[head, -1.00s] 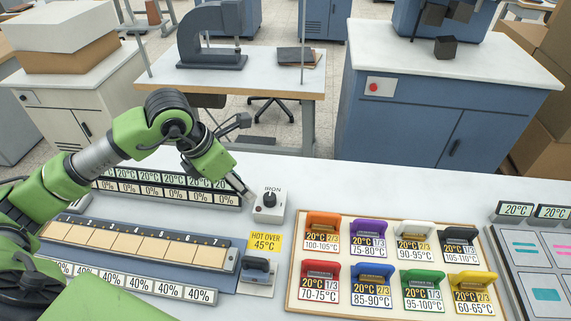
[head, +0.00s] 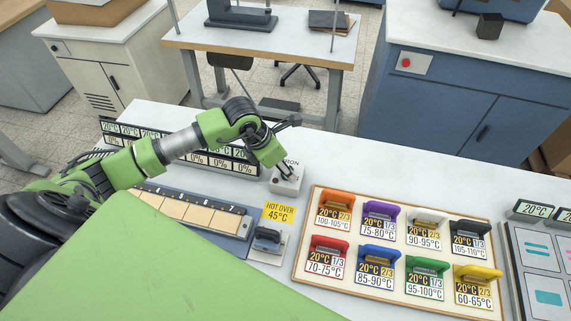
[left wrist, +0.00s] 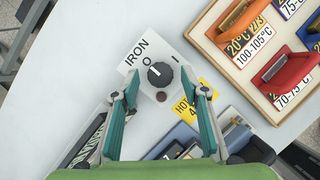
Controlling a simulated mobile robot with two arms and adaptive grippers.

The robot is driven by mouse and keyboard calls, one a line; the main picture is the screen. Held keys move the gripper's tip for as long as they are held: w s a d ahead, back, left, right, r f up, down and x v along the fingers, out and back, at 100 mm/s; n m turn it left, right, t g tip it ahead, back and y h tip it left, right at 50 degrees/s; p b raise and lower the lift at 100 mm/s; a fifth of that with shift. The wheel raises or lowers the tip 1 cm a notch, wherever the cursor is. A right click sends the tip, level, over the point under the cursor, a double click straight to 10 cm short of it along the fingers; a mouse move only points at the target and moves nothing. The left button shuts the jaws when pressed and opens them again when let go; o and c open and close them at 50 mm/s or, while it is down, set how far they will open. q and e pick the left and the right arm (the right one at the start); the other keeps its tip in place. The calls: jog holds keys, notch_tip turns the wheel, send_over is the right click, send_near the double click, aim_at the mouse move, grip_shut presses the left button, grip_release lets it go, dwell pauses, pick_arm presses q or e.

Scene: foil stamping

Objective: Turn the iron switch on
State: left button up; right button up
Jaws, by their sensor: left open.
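The iron switch is a white box (head: 296,184) labelled IRON, standing on the white table, partly hidden by my left gripper (head: 286,178) in the head view. In the left wrist view its dark round knob (left wrist: 159,73) sits between an O and an I mark, and its white pointer line appears turned toward the O. A dark reddish lamp (left wrist: 161,97) below the knob looks unlit. My left gripper (left wrist: 157,97) is open, its two fingers apart on either side of the switch, with the knob just beyond the tips. Contact cannot be told. My right gripper is not in view.
A small iron (head: 267,239) on its stand and a yellow HOT OVER 45°C sign (head: 279,213) lie close to the switch. A wooden tray (head: 305,235) of coloured stamping tools is to the right. Display strips and a sample board (head: 242,225) are to the left.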

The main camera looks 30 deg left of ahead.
pick_arm(q)
jog(key=shift+w+d+f, duration=0.15)
jog(key=shift+w+f, duration=0.05)
jog(key=shift+f, duration=0.5)
jog(key=c, duration=1.1)
jog(key=shift+w+f+m+b, duration=0.15)
jog(key=shift+m+b, duration=0.35)
jog(key=shift+b, duration=0.25)
jog(key=m+g+b, duration=0.1)
jog(key=m+b, duration=0.3)
jog(key=b, duration=0.1)
jog(key=m+g+h+b, duration=0.1)
jog(key=m+b, duration=0.3)
jog(key=b, duration=0.1)
jog(key=m+g+h+b, duration=0.1)
jog(key=m+g+b, duration=0.1)
jog(key=m+b, duration=0.2)
jog(key=shift+w+b, duration=0.25)
jog(key=shift+b, duration=0.45)
jog(key=m+g+b, duration=0.1)
jog(key=m, duration=0.1)
jog(key=m+g+b, duration=0.1)
jog(key=m+b, duration=0.1)
jog(key=shift+r+m+b, duration=0.2)
jog(key=shift+m+b, duration=0.1)
jog(key=shift+m, duration=0.1)
jog(key=shift+r, duration=0.1)
